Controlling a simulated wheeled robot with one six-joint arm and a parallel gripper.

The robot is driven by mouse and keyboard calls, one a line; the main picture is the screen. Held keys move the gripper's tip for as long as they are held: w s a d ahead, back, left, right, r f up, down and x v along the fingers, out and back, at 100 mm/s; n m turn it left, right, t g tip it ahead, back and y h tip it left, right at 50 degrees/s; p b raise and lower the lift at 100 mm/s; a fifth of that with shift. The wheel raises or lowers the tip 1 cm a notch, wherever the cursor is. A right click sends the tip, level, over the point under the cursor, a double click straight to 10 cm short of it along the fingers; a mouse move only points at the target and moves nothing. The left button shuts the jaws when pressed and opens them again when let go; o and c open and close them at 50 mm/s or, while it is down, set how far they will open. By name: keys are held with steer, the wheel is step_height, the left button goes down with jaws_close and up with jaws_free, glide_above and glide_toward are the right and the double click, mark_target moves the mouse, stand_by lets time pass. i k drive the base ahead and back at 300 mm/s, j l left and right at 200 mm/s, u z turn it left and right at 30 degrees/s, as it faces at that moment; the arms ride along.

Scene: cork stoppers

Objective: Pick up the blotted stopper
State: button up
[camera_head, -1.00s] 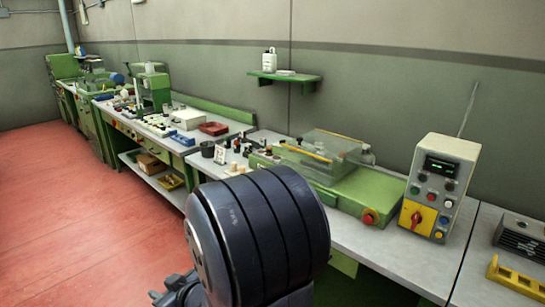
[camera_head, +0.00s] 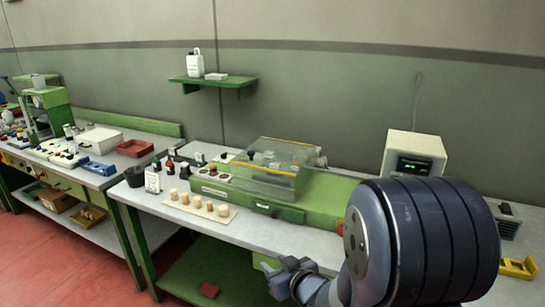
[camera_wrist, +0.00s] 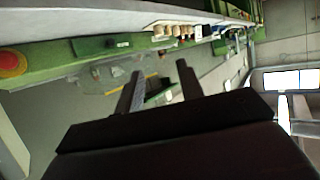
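Several tan cork stoppers (camera_head: 197,203) stand in a row on a pale board (camera_head: 232,215) at the front of the workbench. They also show small in the wrist view (camera_wrist: 177,30). They are too small for me to tell which one is blotted. My gripper (camera_head: 284,272) is in front of the bench, right of the stoppers and apart from them. In the wrist view its two fingers (camera_wrist: 158,84) stand apart with nothing held between them.
A green machine with a clear cover (camera_head: 272,165) stands behind the stoppers. A dark cup (camera_head: 134,176) and a small white card (camera_head: 152,181) are to their left. A control box (camera_head: 414,153) stands at the right. A green shelf (camera_head: 213,84) hangs on the wall.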

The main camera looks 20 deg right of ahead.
mark_target(212, 166)
steer(key=i+j+z, duration=0.2)
steer(key=i+j, duration=0.15)
steer(key=i+j+z, duration=0.15)
steer(key=i+j, duration=0.25)
steer(key=i+j+z, duration=0.2)
steer(key=j, duration=0.25)
steer(key=i+j+z, duration=0.2)
steer(key=i+j, duration=0.45)
steer(key=j, duration=0.3)
